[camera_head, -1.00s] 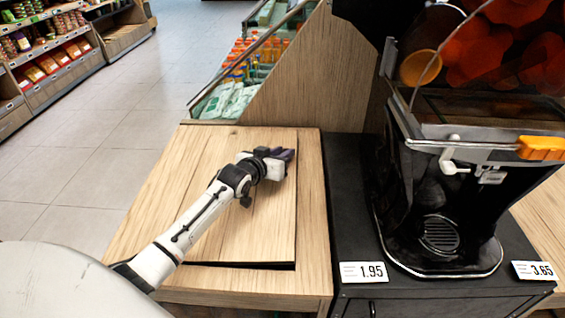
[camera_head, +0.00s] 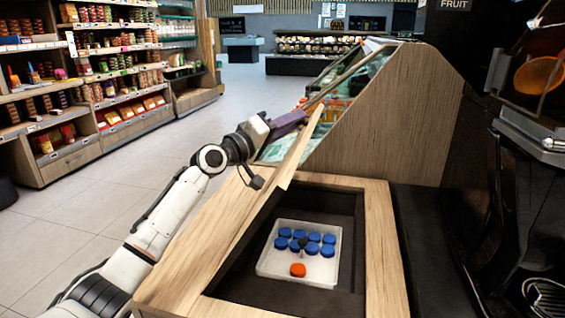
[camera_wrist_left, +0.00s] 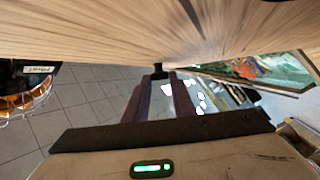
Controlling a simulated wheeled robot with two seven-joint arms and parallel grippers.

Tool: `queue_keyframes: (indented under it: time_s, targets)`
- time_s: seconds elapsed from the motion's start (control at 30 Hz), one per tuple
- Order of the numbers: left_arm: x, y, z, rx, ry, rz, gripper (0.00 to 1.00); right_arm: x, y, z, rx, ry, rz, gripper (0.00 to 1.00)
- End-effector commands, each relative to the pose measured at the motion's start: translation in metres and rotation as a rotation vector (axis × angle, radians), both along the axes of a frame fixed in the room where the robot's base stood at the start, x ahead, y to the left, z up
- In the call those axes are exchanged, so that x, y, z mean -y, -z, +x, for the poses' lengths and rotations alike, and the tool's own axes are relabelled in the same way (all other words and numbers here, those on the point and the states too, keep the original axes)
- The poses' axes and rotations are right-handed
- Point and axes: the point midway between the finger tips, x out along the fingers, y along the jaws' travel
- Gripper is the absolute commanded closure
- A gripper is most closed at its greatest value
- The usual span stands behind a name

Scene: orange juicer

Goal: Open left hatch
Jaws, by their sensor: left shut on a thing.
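The left hatch (camera_head: 262,205) is a wooden lid on the wooden counter. It stands tilted up steeply and shows nearly edge-on in the head view. My left gripper (camera_head: 297,119) is at its upper far edge, on the left side of the lid, shut on that edge. In the left wrist view the hatch's wood (camera_wrist_left: 120,30) fills the top, and my left gripper's fingers (camera_wrist_left: 165,90) reach toward its edge. Below the hatch, a dark recess (camera_head: 348,205) holds a white tray (camera_head: 262,268) with several blue caps and one orange cap. My right gripper is not in view.
The black juicer (camera_head: 530,220) stands to the right of the counter. A wood-sided display case (camera_head: 400,120) is behind the counter. Shelves with goods (camera_head: 100,80) are at the left, with open tiled floor (camera_head: 120,190) between.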

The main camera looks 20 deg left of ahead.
Motion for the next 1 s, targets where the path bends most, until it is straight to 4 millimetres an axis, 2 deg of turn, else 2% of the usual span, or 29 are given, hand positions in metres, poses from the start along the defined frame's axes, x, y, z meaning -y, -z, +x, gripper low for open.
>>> queue_keyframes:
  time_s: [0.03, 0.13, 0.2, 0.5, 0.7, 1.0]
  targets:
    - [-0.007, 0.005, 0.000, 0.010, 0.004, -0.045, 1.00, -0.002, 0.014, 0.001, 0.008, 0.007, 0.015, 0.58]
    - [-0.025, -0.003, -0.002, 0.024, 0.010, -0.130, 1.00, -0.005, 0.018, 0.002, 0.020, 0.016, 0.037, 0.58]
    - [-0.038, -0.008, -0.004, 0.033, 0.013, -0.184, 1.00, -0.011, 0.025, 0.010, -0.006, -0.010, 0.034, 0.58]
    - [-0.086, -0.018, -0.013, 0.063, 0.009, -0.350, 1.00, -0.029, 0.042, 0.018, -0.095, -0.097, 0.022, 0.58]
    - [-0.100, -0.020, -0.015, 0.072, 0.007, -0.401, 1.00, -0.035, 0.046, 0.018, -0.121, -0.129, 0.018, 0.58]
    - [-0.105, -0.021, -0.016, 0.075, 0.007, -0.416, 1.00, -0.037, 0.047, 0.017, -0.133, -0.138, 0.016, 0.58]
